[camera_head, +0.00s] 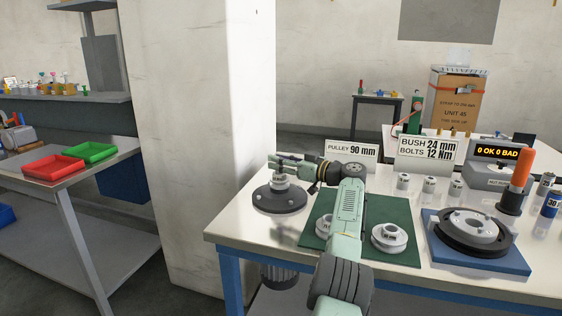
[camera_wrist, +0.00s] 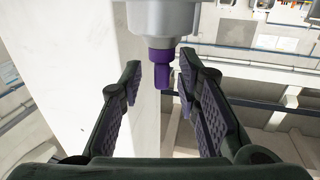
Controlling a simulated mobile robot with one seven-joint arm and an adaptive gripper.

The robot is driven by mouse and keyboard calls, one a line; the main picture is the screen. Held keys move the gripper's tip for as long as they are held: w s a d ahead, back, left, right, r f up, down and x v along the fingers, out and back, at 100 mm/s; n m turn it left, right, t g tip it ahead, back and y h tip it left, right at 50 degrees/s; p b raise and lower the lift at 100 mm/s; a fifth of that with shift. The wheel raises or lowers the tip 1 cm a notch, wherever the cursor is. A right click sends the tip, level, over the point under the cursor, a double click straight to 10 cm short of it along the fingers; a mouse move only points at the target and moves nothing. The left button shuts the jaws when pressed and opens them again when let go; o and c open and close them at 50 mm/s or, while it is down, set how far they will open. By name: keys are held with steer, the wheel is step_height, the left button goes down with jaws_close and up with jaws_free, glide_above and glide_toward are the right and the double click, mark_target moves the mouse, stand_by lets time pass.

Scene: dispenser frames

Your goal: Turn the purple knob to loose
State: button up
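The purple knob (camera_wrist: 162,70) shows in the wrist view. It has a wider purple collar and a narrower stem, and joins a grey cylindrical body (camera_wrist: 158,18). My gripper (camera_wrist: 160,76) is open, its two dark padded fingers on either side of the knob in the picture. There is a clear gap to the left finger and a narrower one to the right finger. I cannot tell how deep the knob sits between the fingertips. In the head view my gripper (camera_head: 280,163) is at the stepped grey hub on a round dark base (camera_head: 279,202). The knob cannot be made out there.
A green mat (camera_head: 315,232) with grey pulleys (camera_head: 389,238) lies right of the base. A blue plate (camera_head: 475,262) carries a dark ring, with an orange-handled tool (camera_head: 520,170) behind it. Signs (camera_head: 351,150) stand at the back. A white pillar (camera_head: 205,130) rises left of the bench.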

steer(key=v, duration=1.2)
steer(key=shift+o, duration=0.4)
